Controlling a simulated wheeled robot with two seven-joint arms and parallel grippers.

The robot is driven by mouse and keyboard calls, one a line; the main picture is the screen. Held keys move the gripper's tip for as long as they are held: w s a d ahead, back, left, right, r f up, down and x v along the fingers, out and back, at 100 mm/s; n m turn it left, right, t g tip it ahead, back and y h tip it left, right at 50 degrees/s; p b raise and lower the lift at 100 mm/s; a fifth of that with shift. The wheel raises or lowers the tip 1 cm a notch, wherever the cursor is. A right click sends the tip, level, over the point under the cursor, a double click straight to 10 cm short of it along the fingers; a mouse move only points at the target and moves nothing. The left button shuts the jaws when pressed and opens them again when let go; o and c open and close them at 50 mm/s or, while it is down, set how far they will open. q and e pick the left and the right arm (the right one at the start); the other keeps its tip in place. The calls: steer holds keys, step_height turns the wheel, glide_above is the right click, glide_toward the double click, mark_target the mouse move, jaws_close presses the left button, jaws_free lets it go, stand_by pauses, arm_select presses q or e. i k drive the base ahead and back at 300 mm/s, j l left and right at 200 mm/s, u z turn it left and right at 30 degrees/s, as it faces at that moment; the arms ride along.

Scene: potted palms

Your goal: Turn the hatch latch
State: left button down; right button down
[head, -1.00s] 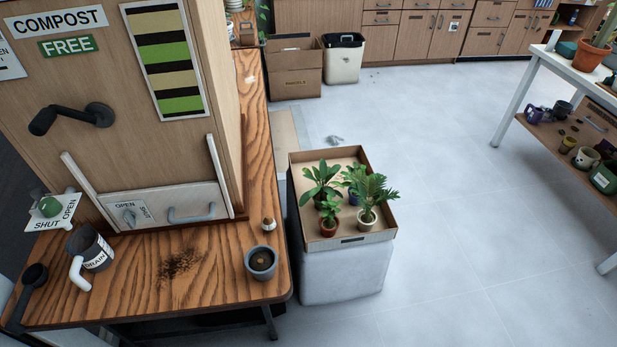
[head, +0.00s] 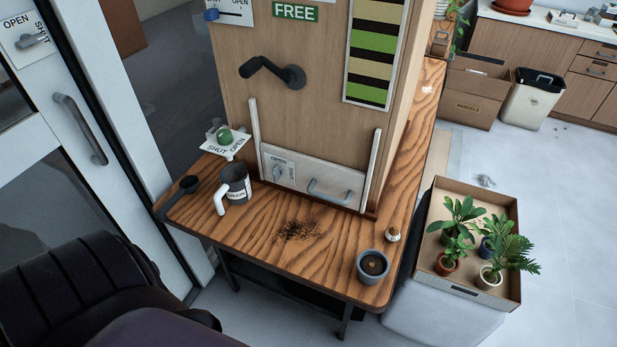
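The hatch (head: 335,193) is a pale panel low on the front of the wooden compost cabinet (head: 310,115), between two white upright rails. A small grey latch (head: 277,173) sits on a label plate at the hatch's left end. Its label is partly readable as OPEN; which way the latch points is too small to tell surely. A grey bar handle (head: 328,192) is on the hatch to the right of the latch. The hatch looks down in its rails. Neither gripper is in view; a dark part of my arm fills the lower left.
The wooden table (head: 330,255) holds a black scoop (head: 188,185), a grey mug (head: 236,184), spilled soil (head: 299,231) and a grey pot (head: 373,266). A box of potted palms (head: 465,283) stands right. A glass door with a handle (head: 80,130) is at left.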

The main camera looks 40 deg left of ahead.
mark_target(276, 171)
steer(key=u, duration=1.4)
steer(key=j+z, duration=0.2)
steer(key=z, duration=0.2)
steer(key=i+j+z, duration=0.1)
steer(key=j+z, duration=0.15)
steer(key=z, duration=0.15)
steer(key=j+z, duration=0.2)
steer(key=z, duration=0.2)
